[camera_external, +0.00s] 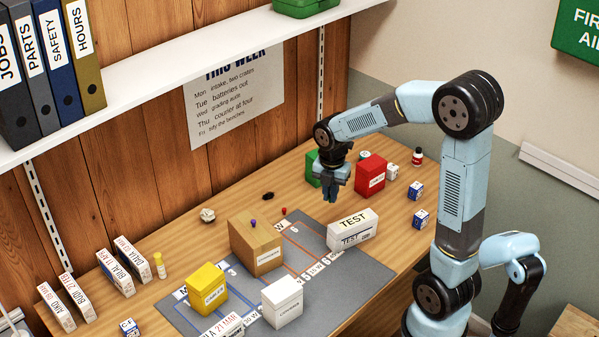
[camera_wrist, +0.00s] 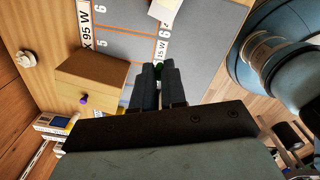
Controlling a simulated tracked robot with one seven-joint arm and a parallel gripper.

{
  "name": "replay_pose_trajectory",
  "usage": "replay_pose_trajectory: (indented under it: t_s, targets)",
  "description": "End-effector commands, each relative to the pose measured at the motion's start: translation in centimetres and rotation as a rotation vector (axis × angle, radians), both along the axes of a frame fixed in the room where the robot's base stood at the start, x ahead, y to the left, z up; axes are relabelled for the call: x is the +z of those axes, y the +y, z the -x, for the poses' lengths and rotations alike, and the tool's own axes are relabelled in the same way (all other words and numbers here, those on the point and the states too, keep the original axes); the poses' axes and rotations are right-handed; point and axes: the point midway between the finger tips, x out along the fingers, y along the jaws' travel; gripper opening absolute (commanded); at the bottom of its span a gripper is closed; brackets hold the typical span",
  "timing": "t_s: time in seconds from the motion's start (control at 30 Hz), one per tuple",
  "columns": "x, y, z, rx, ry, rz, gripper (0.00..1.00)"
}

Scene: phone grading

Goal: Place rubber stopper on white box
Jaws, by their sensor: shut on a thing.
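My gripper (camera_external: 330,196) is raised above the bench, in front of the green and red boxes. In the wrist view its dark fingers (camera_wrist: 158,72) are close together, with a small dark green piece (camera_wrist: 158,67) between the tips. It looks like the rubber stopper, mostly hidden by the fingers. A plain white box (camera_external: 282,303) with a small label stands on the grey mat at the front, well below and left of my gripper. Its top is bare.
A brown box (camera_external: 256,246) with a purple knob stands on the mat (camera_external: 345,277). A white TEST box (camera_external: 353,229) lies below my gripper. A yellow box (camera_external: 207,290) stands left of the white box. Red (camera_external: 371,174) and green (camera_external: 313,168) boxes stand behind.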

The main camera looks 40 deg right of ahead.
Motion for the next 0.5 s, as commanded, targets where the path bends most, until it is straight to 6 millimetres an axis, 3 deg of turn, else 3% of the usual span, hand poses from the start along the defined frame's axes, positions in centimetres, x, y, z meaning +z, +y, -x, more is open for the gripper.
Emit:
replay_pose_trajectory:
  t_s: [0.2, 0.5]
  targets:
    - [0.5, -4.3, 6.7, -0.128, -0.008, -0.004, 0.00]
    - [0.2, -6.7, 13.3, -0.248, -0.013, -0.012, 0.00]
